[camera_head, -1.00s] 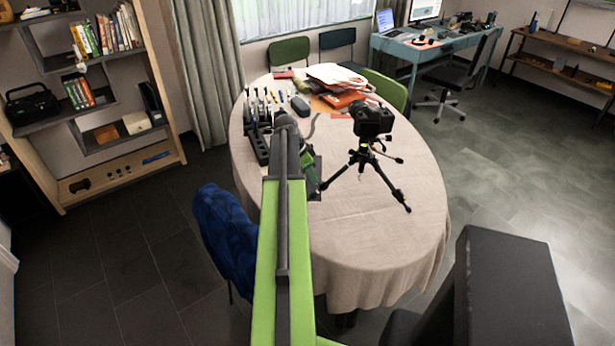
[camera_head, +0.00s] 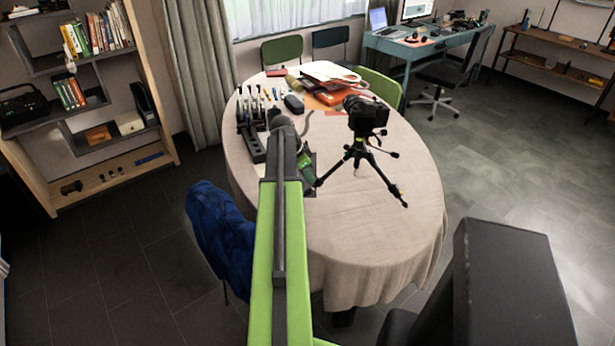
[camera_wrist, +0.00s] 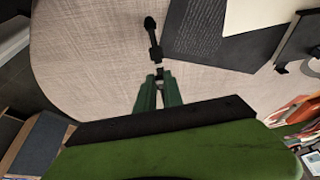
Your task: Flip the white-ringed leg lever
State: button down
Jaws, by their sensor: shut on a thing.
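A black tripod (camera_head: 357,160) stands on the round cloth-covered table (camera_head: 350,240) with a black camera (camera_head: 367,114) on top. One leg spreads left toward my gripper (camera_head: 314,183), which is partly hidden behind my arm in the head view. In the wrist view, my green gripper fingers (camera_wrist: 158,76) are closed together at the end of a black leg part (camera_wrist: 153,38). A small pale band (camera_wrist: 158,68) shows right at the fingertips, so they seem shut on the white-ringed lever. The lever's exact angle is too small to tell. Another leg, with an orange mark (camera_head: 394,190), reaches right.
A dark rack with upright tools (camera_head: 252,130) stands left of my arm. Papers and an orange folder (camera_head: 338,97) lie at the table's back. A chair with a blue garment (camera_head: 220,235) is at the left. The table's front right is clear.

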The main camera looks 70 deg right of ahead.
jog(key=shift+s+d+r+p, duration=0.2)
jog(key=shift+d+r+p, duration=0.05)
jog(key=shift+r+p, duration=0.25)
dwell(0.8)
jog(key=shift+s+d+r+p, duration=0.35)
jog(key=shift+r, duration=0.05)
dwell(1.1)
jog(key=c, duration=1.6)
grip_release()
jog(key=shift+w+a+r+p, duration=0.4)
jog(key=shift+w+r+p, duration=0.05)
jog(key=shift+r+p, duration=0.35)
jog(key=shift+w+a+r+p, duration=0.4)
jog(key=shift+a+r+p, duration=0.05)
jog(key=shift+r+p, duration=0.35)
jog(key=shift+w+a+r+p, duration=0.4)
jog(key=shift+w+r+p, duration=0.05)
jog(key=shift+r+p, duration=0.35)
